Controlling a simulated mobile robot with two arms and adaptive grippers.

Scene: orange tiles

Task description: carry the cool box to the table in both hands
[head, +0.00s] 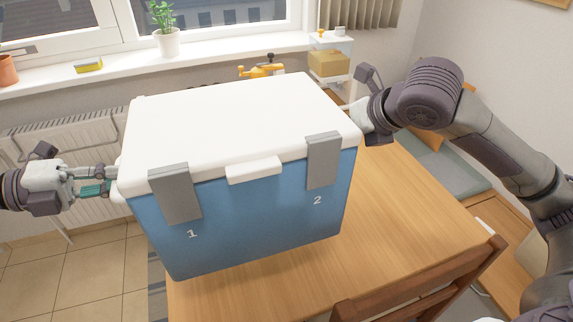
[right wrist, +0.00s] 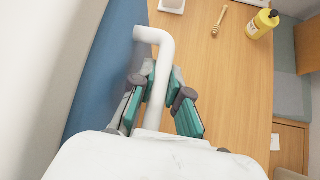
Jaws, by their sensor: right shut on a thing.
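The cool box (head: 255,215), blue with a white lid and grey latches, fills the middle of the head view. It is over the left part of the wooden table (head: 410,220); whether its underside touches the top I cannot tell. My right gripper (right wrist: 172,98) is shut on the white side handle (right wrist: 158,42), seen in the right wrist view beside the blue wall. In the head view the box lid partly hides this gripper. My left gripper (head: 108,183) is at the box's left side by the other handle; its grip is too small to judge.
A wooden chair (head: 420,285) stands at the table's front. In the right wrist view a yellow bottle (right wrist: 263,23) and a wooden dipper (right wrist: 218,20) lie or stand on the table. A windowsill with a potted plant (head: 165,30) and a radiator are behind.

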